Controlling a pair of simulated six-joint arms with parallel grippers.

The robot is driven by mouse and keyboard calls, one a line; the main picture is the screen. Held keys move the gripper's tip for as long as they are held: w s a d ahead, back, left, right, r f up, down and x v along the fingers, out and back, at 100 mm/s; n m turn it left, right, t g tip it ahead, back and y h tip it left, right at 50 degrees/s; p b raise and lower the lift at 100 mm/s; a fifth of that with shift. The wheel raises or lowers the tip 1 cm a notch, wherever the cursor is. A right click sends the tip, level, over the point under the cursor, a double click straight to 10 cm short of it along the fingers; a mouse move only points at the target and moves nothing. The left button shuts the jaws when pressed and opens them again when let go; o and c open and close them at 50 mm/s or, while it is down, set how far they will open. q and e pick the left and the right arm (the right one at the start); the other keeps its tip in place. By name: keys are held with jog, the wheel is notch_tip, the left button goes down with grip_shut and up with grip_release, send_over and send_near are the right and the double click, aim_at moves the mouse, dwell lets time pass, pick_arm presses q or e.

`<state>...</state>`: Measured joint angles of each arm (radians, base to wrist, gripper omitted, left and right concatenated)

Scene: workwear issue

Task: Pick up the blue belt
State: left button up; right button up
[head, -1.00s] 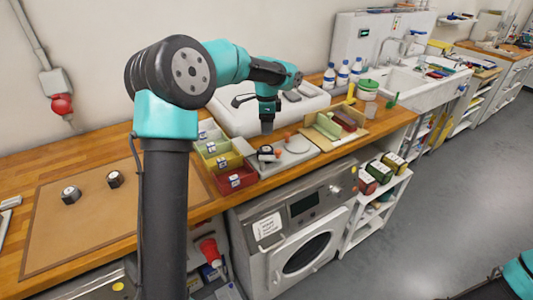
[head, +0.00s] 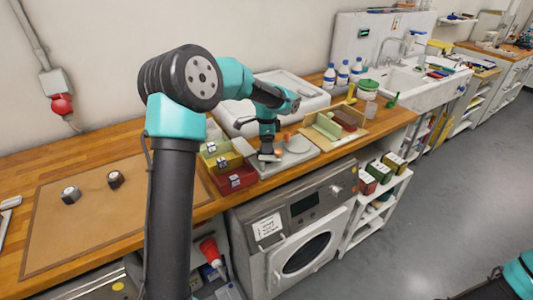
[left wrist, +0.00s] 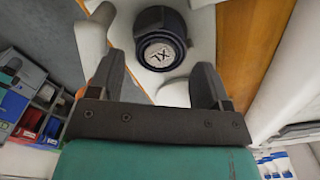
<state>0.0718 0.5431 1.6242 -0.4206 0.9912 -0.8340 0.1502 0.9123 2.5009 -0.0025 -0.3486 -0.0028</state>
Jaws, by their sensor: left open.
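A rolled belt, dark navy with a white XL label on its top, shows in the left wrist view (left wrist: 161,38), standing on a pale grey surface. In the head view the dark roll (head: 269,157) is mostly hidden under my left gripper (head: 267,148), on the grey plate on the bench. In the left wrist view the two fingers of my left gripper (left wrist: 158,72) are wide apart and empty. The roll lies ahead of the fingertips, roughly centred between them; contact cannot be told. My right gripper is out of view.
Green, yellow and red bins (head: 236,180) stand just left of the plate. A wooden divider tray (head: 325,132) is to the right, a white basin behind. Two more rolls (head: 70,195) (head: 114,179) sit on the brown mat. The bench's front edge is close.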

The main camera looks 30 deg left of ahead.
pick_arm(q)
jog(key=shift+f, duration=1.5)
jog(key=shift+c, duration=0.2)
jog(key=c, duration=0.6)
